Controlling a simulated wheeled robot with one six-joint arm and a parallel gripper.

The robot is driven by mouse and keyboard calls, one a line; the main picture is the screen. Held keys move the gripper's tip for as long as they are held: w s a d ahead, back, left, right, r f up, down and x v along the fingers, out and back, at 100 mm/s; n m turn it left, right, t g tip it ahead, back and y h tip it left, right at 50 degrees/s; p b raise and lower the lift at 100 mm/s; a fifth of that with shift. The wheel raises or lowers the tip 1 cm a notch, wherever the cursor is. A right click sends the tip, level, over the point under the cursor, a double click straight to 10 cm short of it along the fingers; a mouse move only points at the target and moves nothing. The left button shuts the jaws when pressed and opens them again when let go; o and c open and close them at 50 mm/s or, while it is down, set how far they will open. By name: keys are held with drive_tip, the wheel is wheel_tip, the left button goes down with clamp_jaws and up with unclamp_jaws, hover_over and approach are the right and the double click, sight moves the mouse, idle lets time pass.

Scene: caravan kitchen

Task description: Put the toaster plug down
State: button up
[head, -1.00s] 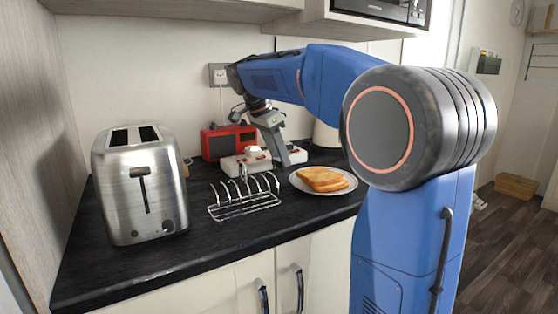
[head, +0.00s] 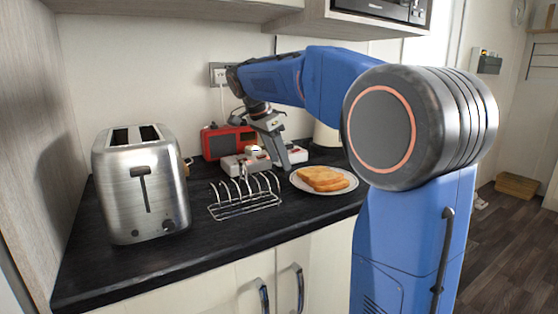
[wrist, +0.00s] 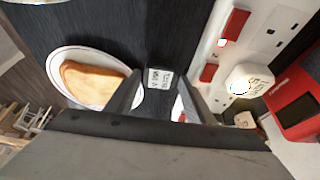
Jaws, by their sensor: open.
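A small white label with dark print (wrist: 159,78) lies between my fingertips in the wrist view. It appears to belong to the toaster plug, whose body I cannot make out against the dark worktop. My gripper (wrist: 160,84) is open, with one finger on each side of the label and no clear contact. In the head view my gripper (head: 284,160) is low at the white power strip (head: 232,164), and its fingers hide the plug. The silver toaster (head: 140,190) stands upright at the left of the worktop.
The strip in the wrist view (wrist: 228,62) has red switches and a labelled white plug (wrist: 250,80) in it. A red radio (head: 222,142) stands behind. A wire toast rack (head: 245,197) and a plate of toast (head: 324,180) are in front. Worktop between toaster and rack is clear.

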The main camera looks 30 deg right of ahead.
drive_tip(key=v, duration=1.1)
drive_tip(key=shift+r, duration=0.2)
drive_tip(key=shift+a, duration=0.1)
